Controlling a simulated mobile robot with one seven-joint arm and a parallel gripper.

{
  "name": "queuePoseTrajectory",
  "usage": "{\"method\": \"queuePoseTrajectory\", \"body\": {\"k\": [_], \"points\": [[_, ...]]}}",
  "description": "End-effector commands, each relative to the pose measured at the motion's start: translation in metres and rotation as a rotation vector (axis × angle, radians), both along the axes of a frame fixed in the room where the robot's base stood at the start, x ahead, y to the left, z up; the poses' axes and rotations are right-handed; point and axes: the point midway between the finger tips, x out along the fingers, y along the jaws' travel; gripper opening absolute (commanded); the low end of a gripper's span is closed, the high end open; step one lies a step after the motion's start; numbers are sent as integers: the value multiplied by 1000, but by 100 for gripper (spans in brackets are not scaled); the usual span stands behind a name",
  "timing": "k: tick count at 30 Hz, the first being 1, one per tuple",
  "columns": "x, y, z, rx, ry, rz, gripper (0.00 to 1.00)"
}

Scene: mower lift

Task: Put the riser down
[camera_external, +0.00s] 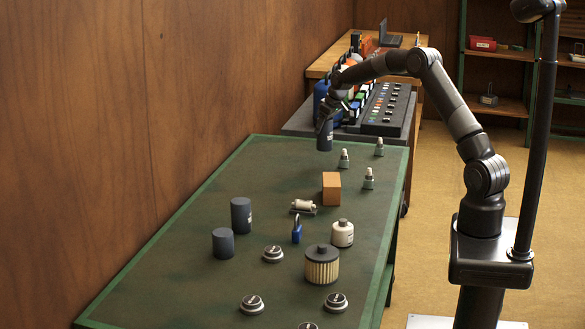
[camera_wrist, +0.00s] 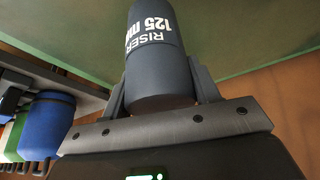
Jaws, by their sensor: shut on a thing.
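The riser (camera_external: 324,137) is a dark blue-grey cylinder at the far end of the green table (camera_external: 185,275). In the wrist view the riser (camera_wrist: 155,45) shows white lettering reading "RISER 125 mm". My gripper (camera_external: 326,116) is shut on it, with one finger on each side. It holds the riser roughly upright, close over the table's far part. I cannot tell whether its lower end touches the surface. Two more dark cylinders, a taller one (camera_external: 241,216) and a shorter one (camera_external: 223,244), stand on the table's left side.
Small grey-green fittings (camera_external: 344,160) stand just right of the riser. The table's far left is clear.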

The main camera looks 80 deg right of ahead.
Motion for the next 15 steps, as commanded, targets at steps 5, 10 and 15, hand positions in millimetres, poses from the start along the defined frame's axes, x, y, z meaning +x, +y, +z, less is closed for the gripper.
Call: {"method": "queuePoseTrajectory", "body": {"k": [5, 10, 15], "points": [[-35, -18, 27, -2, -5, -1, 20], [-57, -28, 41, -1, -4, -1, 20], [-67, -33, 47, 0, -3, 1, 20]]}}
